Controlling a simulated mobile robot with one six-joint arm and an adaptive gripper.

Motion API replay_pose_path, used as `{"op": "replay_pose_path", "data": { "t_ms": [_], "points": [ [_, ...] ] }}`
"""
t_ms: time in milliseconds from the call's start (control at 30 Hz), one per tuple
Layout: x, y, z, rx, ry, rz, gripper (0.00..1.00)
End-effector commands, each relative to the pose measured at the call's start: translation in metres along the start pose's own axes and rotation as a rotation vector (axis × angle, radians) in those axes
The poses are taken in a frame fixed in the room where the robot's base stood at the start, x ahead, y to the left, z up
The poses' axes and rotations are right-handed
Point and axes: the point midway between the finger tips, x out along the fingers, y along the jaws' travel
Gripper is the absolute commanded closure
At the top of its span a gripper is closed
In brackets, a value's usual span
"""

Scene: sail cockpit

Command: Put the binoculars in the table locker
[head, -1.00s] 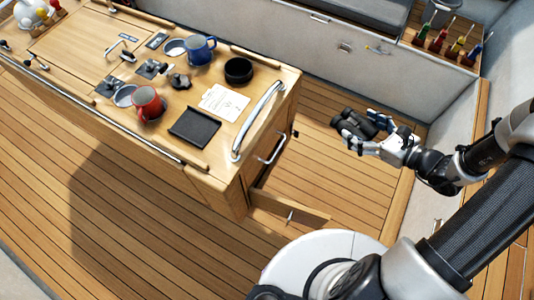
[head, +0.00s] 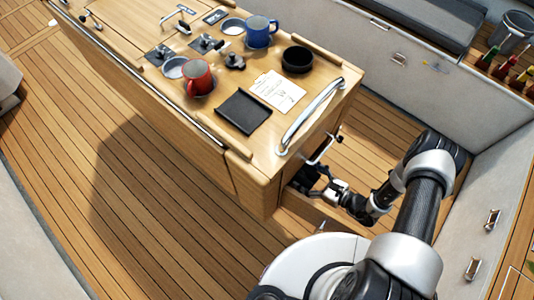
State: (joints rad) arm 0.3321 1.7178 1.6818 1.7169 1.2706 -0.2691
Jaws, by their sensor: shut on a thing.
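The table locker is in the end of the wooden table (head: 215,95), below the big curved grab rail. Its low wooden door panel (head: 300,209) stands open, sticking out from the table's end. My gripper (head: 322,188) is at that end, above the panel, shut on the black binoculars (head: 308,179). The binoculars are close against the opening and partly hidden by the table corner and my gripper. I cannot tell how far inside they are.
The grab rail (head: 310,115) and a smaller silver handle (head: 322,150) project close to my gripper. On the tabletop are a red mug (head: 197,78), a blue mug (head: 259,32), a black bowl (head: 298,59) and a black tray (head: 244,111). Open deck lies left.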

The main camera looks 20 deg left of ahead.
Motion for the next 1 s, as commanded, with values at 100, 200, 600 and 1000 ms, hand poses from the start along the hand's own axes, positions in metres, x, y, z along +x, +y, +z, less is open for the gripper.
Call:
{"op": "replay_pose_path", "data": {
  "t_ms": [100,200,600,1000],
  "points": [
    [0.016,0.003,-0.006,-0.004,-0.002,0.005,0.72],
    [0.039,0.003,-0.010,-0.006,-0.003,0.008,0.72],
    [0.116,0.002,-0.020,-0.004,-0.004,0.002,0.72],
    [0.153,0.002,-0.032,-0.003,-0.003,0.003,0.72]
  ]
}}
